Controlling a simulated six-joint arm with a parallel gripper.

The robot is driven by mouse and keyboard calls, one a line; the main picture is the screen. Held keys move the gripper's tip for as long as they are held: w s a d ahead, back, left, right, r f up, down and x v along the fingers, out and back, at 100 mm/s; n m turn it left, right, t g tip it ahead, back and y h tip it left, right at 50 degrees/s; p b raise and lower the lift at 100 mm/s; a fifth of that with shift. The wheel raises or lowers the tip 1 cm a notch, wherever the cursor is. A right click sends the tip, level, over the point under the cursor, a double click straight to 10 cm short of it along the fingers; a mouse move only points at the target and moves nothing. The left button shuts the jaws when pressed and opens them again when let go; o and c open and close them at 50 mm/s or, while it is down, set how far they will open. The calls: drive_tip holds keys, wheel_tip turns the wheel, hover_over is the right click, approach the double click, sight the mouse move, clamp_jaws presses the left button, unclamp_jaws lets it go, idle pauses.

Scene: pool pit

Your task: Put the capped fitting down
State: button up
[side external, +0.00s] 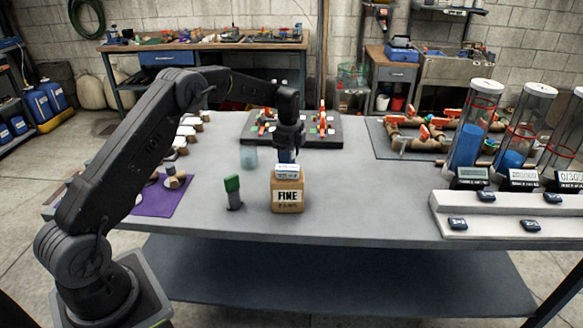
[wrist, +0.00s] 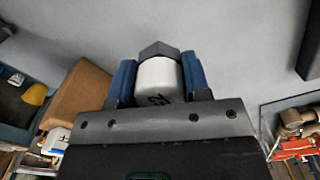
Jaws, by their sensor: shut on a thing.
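My gripper (side external: 287,156) is above the back of the table, over or just behind the brown box marked FINE (side external: 288,200) in the side view. In the wrist view its blue fingers (wrist: 158,82) are shut on the capped fitting (wrist: 157,80), a white cylinder with dark print and a grey hexagonal cap. The side view does not show the fitting clearly. The grey table top (side external: 370,200) shows beyond the fitting in the wrist view; I cannot tell the gap between them.
A green-topped marker (side external: 233,192) and a clear cup (side external: 249,157) stand left of the box. A purple mat (side external: 150,203) holds a fitting (side external: 175,180). Several white fittings (side external: 187,131) line the left. A dark tray (side external: 310,143) lies behind. Tubes (side external: 470,125) stand right; the middle right is clear.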

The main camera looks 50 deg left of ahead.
drive_tip(key=shift+w+d+f, duration=0.3)
drive_tip(key=shift+f, duration=1.95)
drive_tip(key=shift+f, duration=0.15)
drive_tip(key=o, duration=0.9)
drive_tip(key=shift+o, duration=0.2)
